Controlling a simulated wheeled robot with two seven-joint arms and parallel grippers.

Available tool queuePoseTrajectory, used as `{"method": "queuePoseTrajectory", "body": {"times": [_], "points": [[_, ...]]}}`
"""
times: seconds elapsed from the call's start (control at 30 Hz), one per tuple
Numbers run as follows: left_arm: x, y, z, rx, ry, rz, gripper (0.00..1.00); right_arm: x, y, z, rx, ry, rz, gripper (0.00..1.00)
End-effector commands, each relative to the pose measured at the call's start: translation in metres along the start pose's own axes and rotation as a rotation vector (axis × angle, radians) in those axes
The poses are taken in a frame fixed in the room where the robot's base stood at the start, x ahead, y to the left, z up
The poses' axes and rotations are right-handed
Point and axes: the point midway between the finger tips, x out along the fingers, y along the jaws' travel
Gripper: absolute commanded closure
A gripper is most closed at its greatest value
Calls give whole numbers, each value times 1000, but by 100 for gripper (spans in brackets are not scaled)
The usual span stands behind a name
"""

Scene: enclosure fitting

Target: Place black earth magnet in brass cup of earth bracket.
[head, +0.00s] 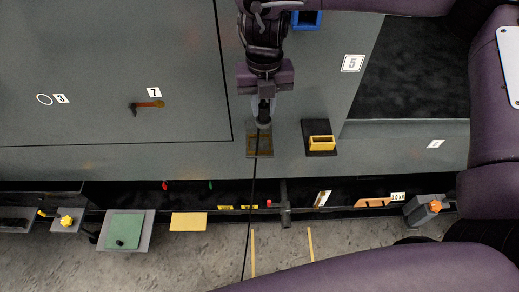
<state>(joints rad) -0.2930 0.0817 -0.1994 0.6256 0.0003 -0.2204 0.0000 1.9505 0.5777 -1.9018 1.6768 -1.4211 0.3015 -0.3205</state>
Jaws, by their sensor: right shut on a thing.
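My right gripper (262,116) points down over the grey enclosure and is shut on the black earth magnet, which is mostly hidden by the fingers. A thin black lead (251,205) runs from the gripper down the picture, past the enclosure's edge and over the floor. Just below the fingertips is a small dark plate with a brownish brass-coloured recess (259,147), which looks like the earth bracket's cup. The gripper and lead partly cover it. I cannot tell whether the magnet touches it. My left gripper is not in view.
A yellow rectangular holder on a black plate (320,143) stands close to the right. A blue holder (306,20) is near the top. Along the front edge are a green pad (123,231), a yellow plate (188,222) and an orange knob (434,206). The panel left of the gripper is mostly clear.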

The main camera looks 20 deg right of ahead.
Motion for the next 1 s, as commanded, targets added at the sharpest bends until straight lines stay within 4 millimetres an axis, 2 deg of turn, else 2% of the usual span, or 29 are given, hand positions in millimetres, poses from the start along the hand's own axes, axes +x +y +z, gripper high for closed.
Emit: {"method": "queuePoseTrajectory", "body": {"times": [0.03,0.3,0.4,0.57,0.67,0.8,0.9,1.0], "points": [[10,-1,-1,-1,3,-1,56,-6,1,6,-103,-9,-1,100],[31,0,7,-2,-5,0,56,-49,4,23,-635,-7,-3,100],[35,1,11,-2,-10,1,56,-62,5,26,-769,-5,-3,100],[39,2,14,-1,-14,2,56,-73,5,28,-893,-2,-2,100],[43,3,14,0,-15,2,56,-65,5,28,-921,2,1,100],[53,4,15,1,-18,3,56,-32,4,27,-924,6,4,100],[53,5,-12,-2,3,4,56,-4,5,27,-923,6,4,100],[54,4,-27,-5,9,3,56,23,5,27,-922,6,4,100]]}}
